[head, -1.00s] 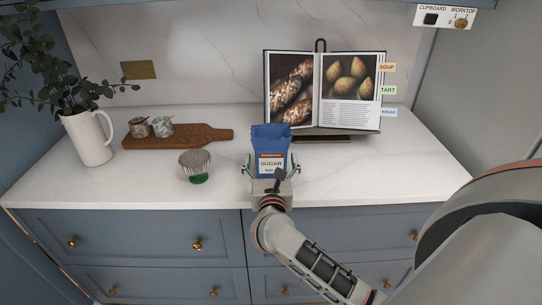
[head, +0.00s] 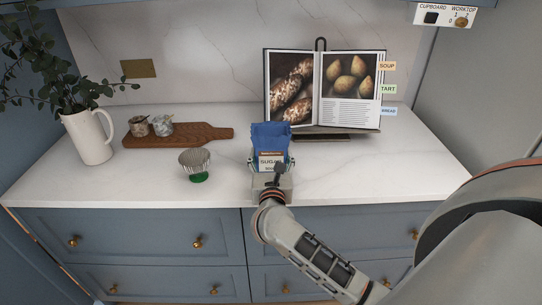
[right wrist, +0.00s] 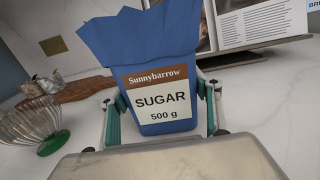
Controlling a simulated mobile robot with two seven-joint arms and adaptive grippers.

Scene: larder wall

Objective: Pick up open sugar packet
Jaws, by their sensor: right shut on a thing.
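The open sugar packet (head: 270,137) is blue with a white and brown label, and its top edge is uneven and unfolded. It stands upright at the front middle of the white worktop. My right gripper (head: 271,162) is shut on the packet, with one finger on each side. In the right wrist view the packet (right wrist: 160,55) fills the space between the fingers of the gripper (right wrist: 163,118), and its label reads "Sunnybarrow SUGAR 500 g". I cannot tell whether its base touches the worktop. My left gripper is not in view.
A fluted glass bowl with a green foot (head: 195,163) stands just left of the packet. A wooden board (head: 205,134) with two small jars, and a white jug (head: 88,140) of leaves, are further left. An open cookbook (head: 350,90) stands behind. The worktop's right side is clear.

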